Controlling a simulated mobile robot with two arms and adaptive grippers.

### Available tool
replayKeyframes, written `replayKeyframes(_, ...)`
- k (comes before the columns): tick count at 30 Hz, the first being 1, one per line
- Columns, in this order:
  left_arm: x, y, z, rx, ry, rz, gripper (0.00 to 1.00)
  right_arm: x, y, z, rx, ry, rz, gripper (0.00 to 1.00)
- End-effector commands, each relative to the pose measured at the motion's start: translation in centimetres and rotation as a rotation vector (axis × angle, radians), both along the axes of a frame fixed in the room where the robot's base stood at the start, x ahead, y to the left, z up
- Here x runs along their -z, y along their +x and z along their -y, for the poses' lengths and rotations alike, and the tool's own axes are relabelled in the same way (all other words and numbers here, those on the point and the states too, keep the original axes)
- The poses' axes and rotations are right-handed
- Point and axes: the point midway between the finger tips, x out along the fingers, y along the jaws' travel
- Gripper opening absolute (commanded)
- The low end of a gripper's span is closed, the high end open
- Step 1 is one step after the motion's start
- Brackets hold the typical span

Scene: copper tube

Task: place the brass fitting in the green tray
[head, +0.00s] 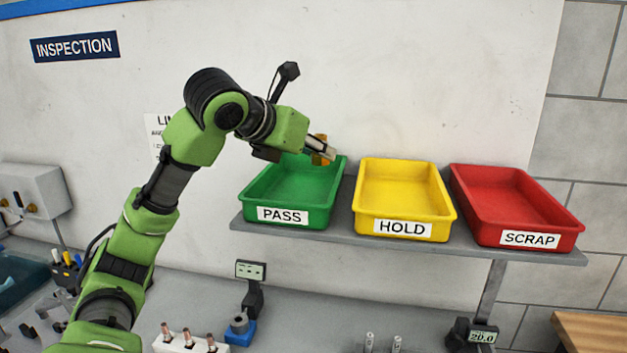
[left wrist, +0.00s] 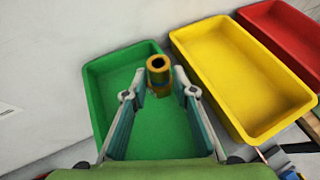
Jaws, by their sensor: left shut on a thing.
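My left gripper (head: 320,150) is up at the back right part of the green tray (head: 265,195), which is labelled PASS. It is shut on the brass fitting (head: 321,158), a small yellow-brown tubular piece. In the left wrist view the brass fitting (left wrist: 158,72) shows its round open end between the fingertips of the left gripper (left wrist: 160,88). The green tray (left wrist: 105,85) lies behind and below it there, and its visible floor is bare. I cannot tell the exact height of the fitting above the tray floor. My right gripper is not in view.
The yellow HOLD tray (head: 404,195) and red SCRAP tray (head: 515,200) stand right of the green tray on a grey shelf (head: 340,234); both look empty. Below are a white block with copper pieces (head: 188,342) and a small display (head: 250,270). The wall (head: 420,80) rises behind.

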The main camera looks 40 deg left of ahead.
Motion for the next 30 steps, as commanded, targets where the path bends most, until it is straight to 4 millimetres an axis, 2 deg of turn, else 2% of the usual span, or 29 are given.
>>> replayKeyframes(1,1.2,0.4,-0.5,-0.002,-0.002,-0.006,0.0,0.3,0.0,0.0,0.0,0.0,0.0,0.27)
replayKeyframes(4,2.4,1.2,-1.3,-0.001,-0.002,-0.003,0.0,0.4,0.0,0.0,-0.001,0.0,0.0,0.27)
replayKeyframes(14,4.5,2.4,-2.7,-0.001,-0.002,-0.001,0.0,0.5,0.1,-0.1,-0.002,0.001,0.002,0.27)
replayKeyframes(21,6.7,2.4,-2.4,0.003,-0.003,-0.001,0.0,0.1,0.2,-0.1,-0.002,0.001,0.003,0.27)
replayKeyframes(30,7.1,2.3,-2.5,0.0,-0.001,0.002,0.0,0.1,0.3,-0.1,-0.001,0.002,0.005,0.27)
